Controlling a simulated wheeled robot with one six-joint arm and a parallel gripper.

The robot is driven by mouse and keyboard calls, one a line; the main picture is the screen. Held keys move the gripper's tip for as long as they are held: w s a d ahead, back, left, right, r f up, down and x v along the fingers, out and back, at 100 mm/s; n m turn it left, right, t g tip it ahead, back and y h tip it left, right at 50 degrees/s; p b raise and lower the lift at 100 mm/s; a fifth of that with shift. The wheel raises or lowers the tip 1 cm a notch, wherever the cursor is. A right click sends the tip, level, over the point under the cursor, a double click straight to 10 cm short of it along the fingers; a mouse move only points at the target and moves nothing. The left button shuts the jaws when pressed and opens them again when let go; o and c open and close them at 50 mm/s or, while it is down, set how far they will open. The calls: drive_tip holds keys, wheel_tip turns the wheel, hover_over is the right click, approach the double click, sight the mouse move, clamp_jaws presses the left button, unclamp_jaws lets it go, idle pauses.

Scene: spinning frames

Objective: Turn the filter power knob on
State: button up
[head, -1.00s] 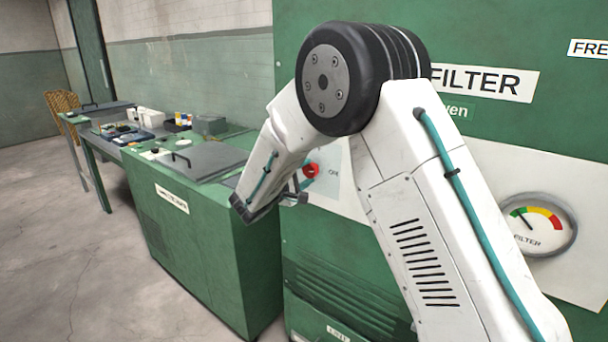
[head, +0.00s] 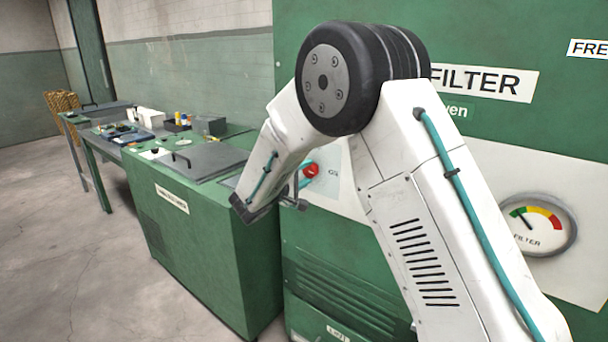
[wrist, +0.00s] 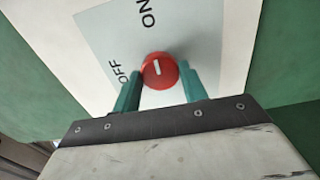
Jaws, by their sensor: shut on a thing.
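The red filter knob (wrist: 159,66) sits on a pale panel and bears a short white mark. In the wrist view the mark runs nearly straight up and down. The word OFF is to the knob's left and ON is above it. My gripper (wrist: 161,90) has one teal finger on each side of the knob and is shut on it. In the head view the knob (head: 311,170) shows beside my gripper (head: 302,184), whose fingers are partly hidden by my arm.
The green machine carries a FILTER sign (head: 485,82) and a round filter gauge (head: 538,225), its needle toward the green side. A green cabinet (head: 205,240) stands to the left, with a bench of small items beyond. The floor (head: 70,250) at left is clear.

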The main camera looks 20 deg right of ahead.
drive_tip(key=o, duration=1)
drive_tip(key=v, duration=0.7)
drive_tip(key=shift+s+a, duration=0.25)
drive_tip(key=shift+s, duration=0.1)
drive_tip(key=shift+f, duration=0.1)
